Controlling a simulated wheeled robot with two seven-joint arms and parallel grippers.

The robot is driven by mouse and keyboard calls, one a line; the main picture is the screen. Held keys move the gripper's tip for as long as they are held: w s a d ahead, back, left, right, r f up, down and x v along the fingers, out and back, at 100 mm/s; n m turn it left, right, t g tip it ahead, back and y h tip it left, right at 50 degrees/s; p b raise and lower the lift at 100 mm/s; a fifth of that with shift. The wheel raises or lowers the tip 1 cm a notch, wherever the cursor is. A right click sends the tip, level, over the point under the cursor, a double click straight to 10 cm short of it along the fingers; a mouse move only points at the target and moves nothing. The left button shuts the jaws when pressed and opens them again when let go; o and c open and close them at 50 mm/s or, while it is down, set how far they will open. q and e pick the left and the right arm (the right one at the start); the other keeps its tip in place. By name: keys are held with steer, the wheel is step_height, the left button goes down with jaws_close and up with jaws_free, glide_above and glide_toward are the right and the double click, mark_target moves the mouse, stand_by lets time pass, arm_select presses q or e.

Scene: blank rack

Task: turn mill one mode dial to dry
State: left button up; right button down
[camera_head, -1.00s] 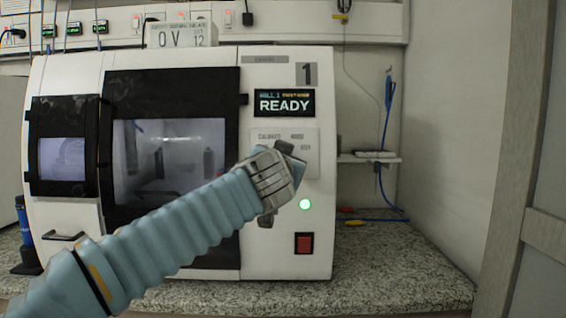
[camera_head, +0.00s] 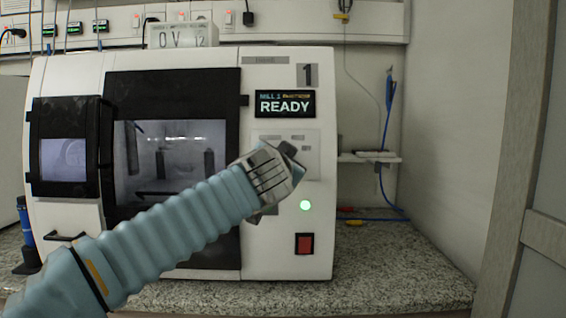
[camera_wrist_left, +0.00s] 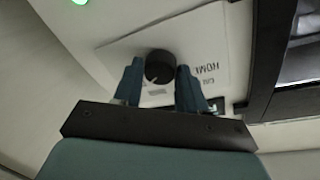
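Mill one (camera_head: 290,262) is a white machine marked "1", with a display (camera_head: 285,103) reading "READY". Its mode dial (camera_wrist_left: 159,66) is a round black knob on a pale labelled plate, seen in the left wrist view. My left gripper (camera_head: 290,157) is in front of this plate in the head view and hides the dial there. In the left wrist view its two blue fingers stand apart, one on each side of the dial. I cannot tell if they touch it. The dial's setting is not readable. My right gripper is not in view.
A green light (camera_head: 305,205) and a red switch (camera_head: 304,243) are below the plate. The black-framed door (camera_head: 172,90) is left of it. A small shelf (camera_head: 368,158) and hanging blue cables are to the right. The granite counter (camera_head: 410,275) is clear at front right.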

arm_select(q)
steer(key=o, duration=0.4)
steer(key=shift+c, duration=0.2)
steer(key=s+a+r+b, duration=0.1)
steer(key=s+b, duration=0.3)
steer(key=s, duration=0.9)
steer(key=shift+s+a, duration=0.35)
steer(key=shift+a, duration=0.2)
